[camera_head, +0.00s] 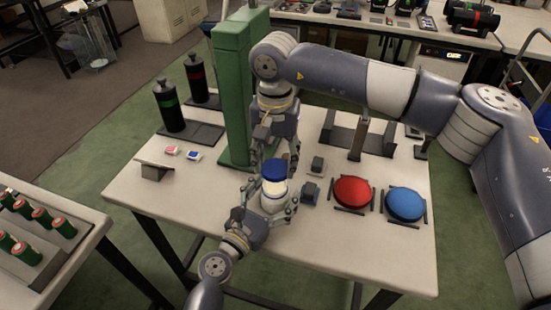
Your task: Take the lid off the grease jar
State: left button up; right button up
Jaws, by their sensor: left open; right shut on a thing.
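The grease jar (273,202) is white and upright near the front middle of the white table. Its blue lid (274,168) is on the upper side, above the white body. I cannot tell whether there is a gap under the lid. My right gripper (273,160) comes down from behind and is shut on the lid. My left gripper (272,207) comes from the front and is open, with its fingers on either side of the lower jar. The fingers hide part of the jar's sides.
A green column (235,90) stands close behind the jar. A red disc (354,192) and a blue disc (405,204) lie to the right. Two black bottles (168,106) stand at the back left. Small dark blocks (310,193) sit just right of the jar. The table's front left is clear.

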pick_arm(q)
jog(key=v, duration=1.2)
pick_arm(e)
grip_shut()
